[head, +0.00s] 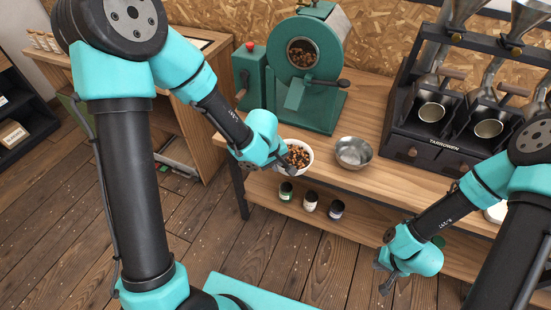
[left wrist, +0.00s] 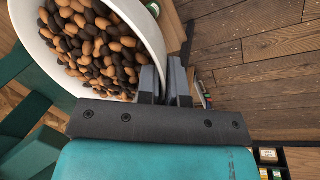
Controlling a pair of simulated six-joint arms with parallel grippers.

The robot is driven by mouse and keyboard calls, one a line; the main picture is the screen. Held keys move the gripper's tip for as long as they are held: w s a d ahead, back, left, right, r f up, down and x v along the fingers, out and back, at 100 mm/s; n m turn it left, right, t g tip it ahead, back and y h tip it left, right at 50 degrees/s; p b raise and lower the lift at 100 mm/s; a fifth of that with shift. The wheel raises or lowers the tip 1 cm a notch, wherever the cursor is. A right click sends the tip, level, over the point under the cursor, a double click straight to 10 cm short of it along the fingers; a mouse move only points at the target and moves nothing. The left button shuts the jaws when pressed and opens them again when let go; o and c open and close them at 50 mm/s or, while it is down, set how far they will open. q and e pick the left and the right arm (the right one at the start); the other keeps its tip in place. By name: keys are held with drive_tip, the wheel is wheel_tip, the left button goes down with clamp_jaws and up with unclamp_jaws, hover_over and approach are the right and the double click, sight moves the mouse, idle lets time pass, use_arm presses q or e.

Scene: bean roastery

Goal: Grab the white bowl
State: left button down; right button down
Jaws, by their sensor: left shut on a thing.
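The white bowl (head: 304,171), full of brown and dark beans (head: 299,156), is at the front edge of the wooden counter. My left gripper (head: 287,162) is at the bowl's left side in the head view. In the left wrist view the white bowl (left wrist: 152,35) fills the upper left, and my left gripper (left wrist: 165,80) is shut on its rim, one finger inside by the beans (left wrist: 90,50). Whether the bowl touches the counter is hard to tell. My right gripper (head: 384,277) is in front of the counter, away from the bowl, with nothing visible in it.
A metal bowl (head: 353,152) stands on the counter just right of the white bowl. A green roaster (head: 306,65) stands behind. A dark machine with metal cups (head: 432,112) is to the right. Several small jars (head: 310,201) stand on the shelf below.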

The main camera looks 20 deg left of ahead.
use_arm(q)
drive_tip(key=shift+s+d, duration=0.15)
drive_tip(key=shift+s, duration=0.2)
drive_tip(key=shift+w, duration=0.15)
idle(0.4)
